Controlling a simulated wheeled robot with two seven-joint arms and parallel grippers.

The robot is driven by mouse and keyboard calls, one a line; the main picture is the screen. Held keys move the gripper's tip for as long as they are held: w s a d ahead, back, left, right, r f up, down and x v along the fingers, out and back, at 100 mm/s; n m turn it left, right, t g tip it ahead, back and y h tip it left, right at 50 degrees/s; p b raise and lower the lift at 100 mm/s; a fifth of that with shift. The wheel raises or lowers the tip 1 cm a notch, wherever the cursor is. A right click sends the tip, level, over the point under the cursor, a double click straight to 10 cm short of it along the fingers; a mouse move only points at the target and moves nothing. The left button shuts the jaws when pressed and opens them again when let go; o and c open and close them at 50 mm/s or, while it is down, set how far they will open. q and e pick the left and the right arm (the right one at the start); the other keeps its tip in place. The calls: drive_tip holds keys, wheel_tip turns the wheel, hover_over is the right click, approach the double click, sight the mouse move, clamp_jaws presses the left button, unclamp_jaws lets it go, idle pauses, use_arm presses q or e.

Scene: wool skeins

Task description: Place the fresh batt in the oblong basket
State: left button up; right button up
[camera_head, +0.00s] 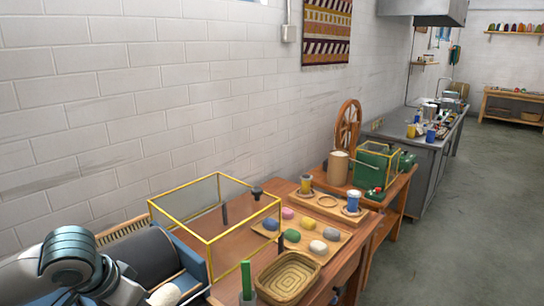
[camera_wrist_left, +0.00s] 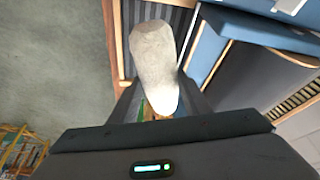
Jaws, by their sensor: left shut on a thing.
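The fresh batt (camera_wrist_left: 153,60) is a cream, elongated roll. It is held between the fingers of my left gripper (camera_wrist_left: 160,98), which is shut on it. In the head view the batt (camera_head: 165,295) shows only in part at the bottom edge, beside the blue-framed drum carder (camera_head: 150,258). The oblong basket (camera_head: 288,278) is woven and tan, with its open side up. It stands on the wooden table to the right of the batt, clearly apart from it, and looks empty. My right gripper is in neither view.
A yellow-edged clear case (camera_head: 213,243) stands between the carder and the wooden tray (camera_head: 333,243) of coloured wool balls. A green upright stick (camera_head: 246,278) stands just left of the basket. Yellow and blue cups (camera_head: 353,201) stand farther back.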

sight(176, 301)
use_arm(q)
drive_tip(key=d+n, duration=0.1)
drive_tip(key=w+d+n+y, duration=0.1)
drive_tip(key=d, duration=0.1)
drive_tip(key=w+d+n, duration=0.1)
drive_tip(key=d, duration=0.1)
drive_tip(key=shift+w+t, duration=0.2)
drive_tip(key=shift+t, duration=0.1)
drive_tip(key=shift+w+d+n+y, duration=0.3)
drive_tip(key=shift+d+n+y, duration=0.1)
drive_tip(key=shift+n, duration=0.2)
drive_tip(key=shift+d, duration=0.1)
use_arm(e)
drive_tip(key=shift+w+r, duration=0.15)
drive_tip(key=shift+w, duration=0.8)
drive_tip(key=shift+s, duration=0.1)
